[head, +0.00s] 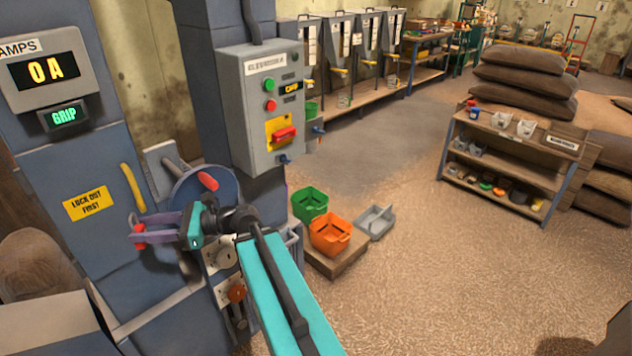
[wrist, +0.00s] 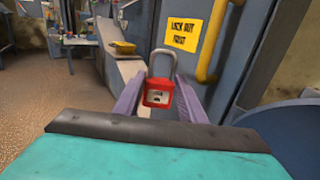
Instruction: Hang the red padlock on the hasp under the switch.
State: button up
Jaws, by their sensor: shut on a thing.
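The red padlock (wrist: 157,97) sits between the two purple fingers of my gripper (wrist: 157,101), its grey shackle pointing up in the wrist view. In the head view my gripper (head: 142,229) reaches left, and the padlock (head: 139,238) shows as a small red patch at its fingertips. The switch (head: 284,134) is a red handle on a yellow plate, low on the grey control box (head: 258,98). It is up and to the right of my gripper, well apart from it. A small blue part (head: 284,159) shows below the switch; I cannot tell clearly whether it is the hasp.
A blue column with a yellow "LOCK OUT FIRST" sign (head: 88,203) and a yellow handle (head: 133,187) stands close to my gripper. A round blue housing (head: 221,182) is behind my wrist. Green (head: 309,204) and orange (head: 331,235) buckets stand right of my arm.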

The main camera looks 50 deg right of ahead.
jog(key=s+d+f+m+t+h+b, duration=0.1)
jog(key=s+d+f+m+t+h, duration=0.1)
jog(key=d, duration=0.8)
jog(key=s+d+f+m+t+h+b, duration=0.1)
jog(key=s+d+f+m+t+h, duration=0.15)
jog(key=d, duration=0.75)
jog(key=s+d+r+m+h, duration=0.1)
jog(key=s+d+h, duration=0.1)
jog(key=s+d, duration=0.2)
jog(key=s+d+r+m+t+h+p, duration=0.1)
jog(key=s+d, duration=0.4)
jog(key=d, duration=0.6)
jog(key=s+d+r+m+h+p, duration=0.1)
jog(key=s+d+r+m+h, duration=0.1)
jog(key=s+d+h, duration=0.2)
jog(key=s+d, duration=0.1)
jog(key=d, duration=0.2)
jog(key=shift+d+r+t, duration=0.35)
jog(key=shift+d+r, duration=0.05)
jog(key=shift+w+p, duration=0.2)
jog(key=shift+p, duration=0.2)
jog(key=w+p, duration=0.3)
jog(key=w, duration=0.2)
jog(key=shift+w+d, duration=0.15)
jog(key=shift+w+b, duration=0.1)
jog(key=shift+b, duration=0.4)
